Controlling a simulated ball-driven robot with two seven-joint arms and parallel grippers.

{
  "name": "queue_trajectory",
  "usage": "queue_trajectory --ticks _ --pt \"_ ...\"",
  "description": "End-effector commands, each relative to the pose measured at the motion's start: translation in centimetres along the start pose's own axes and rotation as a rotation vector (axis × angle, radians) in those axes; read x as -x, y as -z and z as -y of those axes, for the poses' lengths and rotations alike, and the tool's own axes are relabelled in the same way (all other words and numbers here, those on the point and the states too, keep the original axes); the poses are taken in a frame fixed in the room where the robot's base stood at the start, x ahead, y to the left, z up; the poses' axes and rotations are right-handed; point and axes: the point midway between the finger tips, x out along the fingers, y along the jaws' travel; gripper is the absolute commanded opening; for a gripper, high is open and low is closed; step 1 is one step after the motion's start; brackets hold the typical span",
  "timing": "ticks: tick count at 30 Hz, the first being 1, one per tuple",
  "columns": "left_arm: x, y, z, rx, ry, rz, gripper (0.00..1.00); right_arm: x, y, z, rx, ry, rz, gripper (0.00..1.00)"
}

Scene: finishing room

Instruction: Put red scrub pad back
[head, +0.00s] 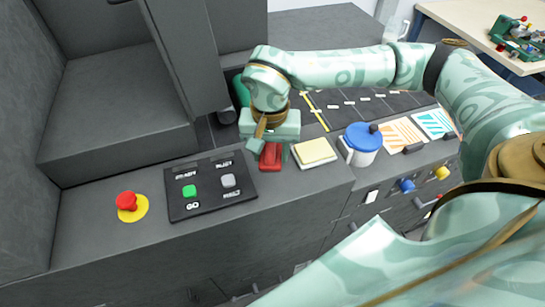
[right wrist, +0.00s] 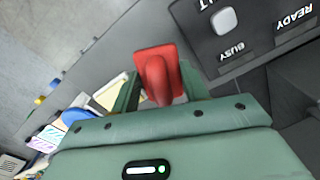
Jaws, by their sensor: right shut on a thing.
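The red scrub pad (head: 270,160) has a raised red grip on top and shows between the fingers of my right gripper (head: 271,151). In the right wrist view the pad (right wrist: 157,72) is also between the two green fingers (right wrist: 160,90), which are shut on its raised grip. The pad is at or just above the grey worktop, between the black button panel and a cream pad; I cannot tell whether it touches the worktop. The gripper hides part of its far side. My left gripper is not in view.
The cream pad (head: 314,152) lies close to the right. A blue-lidded white pot (head: 360,143) stands beyond it, near orange and teal cards (head: 402,134). The black button panel (head: 209,185) and a red stop button (head: 128,202) are at left. A dark lined strip (head: 365,105) lies behind.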

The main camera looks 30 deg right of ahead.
Motion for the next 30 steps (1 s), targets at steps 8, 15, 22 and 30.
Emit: queue_trajectory --ticks 8,15,22,30 --pt "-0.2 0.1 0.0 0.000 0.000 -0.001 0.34 -2.7 2.3 -0.2 -0.001 0.001 -0.001 0.23" --pt "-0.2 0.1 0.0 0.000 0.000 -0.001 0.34 -6.1 2.6 -0.2 0.002 0.001 0.001 0.23" --pt "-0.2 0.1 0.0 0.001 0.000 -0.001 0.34 -6.2 2.7 -0.2 0.001 0.002 -0.002 0.23" --pt "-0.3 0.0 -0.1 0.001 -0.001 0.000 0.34 -6.5 2.7 -0.2 0.001 0.002 -0.001 0.67"
